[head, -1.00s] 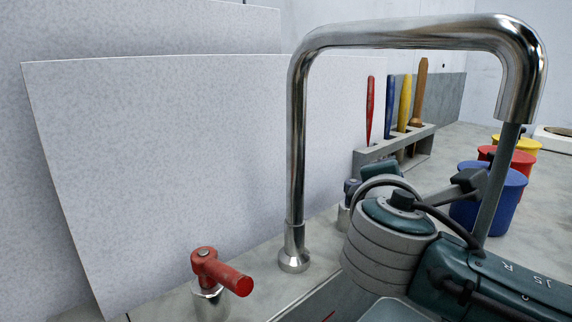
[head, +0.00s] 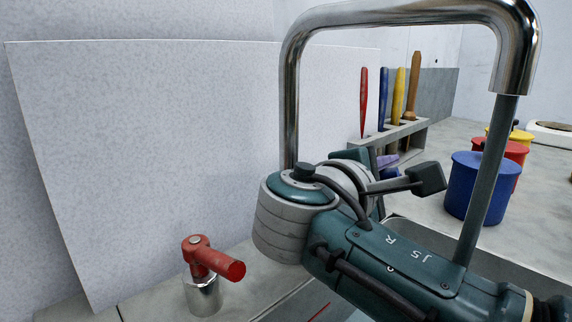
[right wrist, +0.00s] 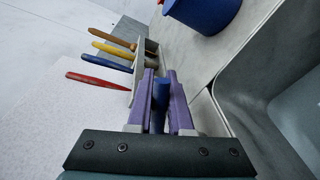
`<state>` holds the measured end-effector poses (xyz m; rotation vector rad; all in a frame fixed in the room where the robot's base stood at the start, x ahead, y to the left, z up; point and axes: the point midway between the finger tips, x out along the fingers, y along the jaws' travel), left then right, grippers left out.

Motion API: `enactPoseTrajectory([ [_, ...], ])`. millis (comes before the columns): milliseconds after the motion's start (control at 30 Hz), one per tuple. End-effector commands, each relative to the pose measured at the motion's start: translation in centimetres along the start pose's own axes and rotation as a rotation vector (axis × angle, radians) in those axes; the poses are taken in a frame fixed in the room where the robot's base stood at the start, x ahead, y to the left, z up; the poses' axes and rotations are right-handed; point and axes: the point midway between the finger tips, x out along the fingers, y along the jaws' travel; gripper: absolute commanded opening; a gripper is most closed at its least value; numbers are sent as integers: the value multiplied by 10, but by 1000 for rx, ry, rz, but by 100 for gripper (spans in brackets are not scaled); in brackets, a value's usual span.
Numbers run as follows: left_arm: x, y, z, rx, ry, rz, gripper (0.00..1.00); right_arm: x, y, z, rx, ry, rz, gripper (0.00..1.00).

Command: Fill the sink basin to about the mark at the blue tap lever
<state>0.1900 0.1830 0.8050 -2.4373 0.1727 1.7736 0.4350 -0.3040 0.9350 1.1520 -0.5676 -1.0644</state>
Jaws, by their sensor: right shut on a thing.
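My right gripper (right wrist: 160,104) has purple fingers, shut on the blue tap lever (right wrist: 161,92), of which a short blue piece shows between them. In the head view my right wrist hides the lever, and only a bit of purple finger shows behind the arm. The steel spout (head: 513,65) arches over my right arm. A dark straight column (head: 490,170) runs from its mouth down behind the arm; I cannot tell whether it is water. The sink basin (right wrist: 262,125) shows at the right of the wrist view. Its water level is hidden. My left gripper is out of view.
A red tap lever (head: 215,262) stands on a steel base at the lower left. A pale board (head: 160,150) leans behind. A grey rack (head: 400,135) holds several coloured-handled tools. Blue (head: 480,188), red and yellow pots stand on the counter at right.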

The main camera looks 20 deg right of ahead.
Motion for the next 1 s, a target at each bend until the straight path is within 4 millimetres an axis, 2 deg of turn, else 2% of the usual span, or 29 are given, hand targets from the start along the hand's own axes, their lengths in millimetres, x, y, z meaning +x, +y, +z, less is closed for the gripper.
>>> enactPoseTrajectory([
  [167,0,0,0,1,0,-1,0,0,-1,0,-2,1,-2,0],
  [200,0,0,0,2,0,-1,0,0,-1,0,-2,1,-2,23],
  [433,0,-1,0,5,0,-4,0,0,-1,0,-1,1,-1,48],
  [867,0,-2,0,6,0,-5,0,0,0,0,-2,4,1,48],
  [1000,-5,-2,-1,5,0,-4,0,3,2,0,-10,54,22,48],
])
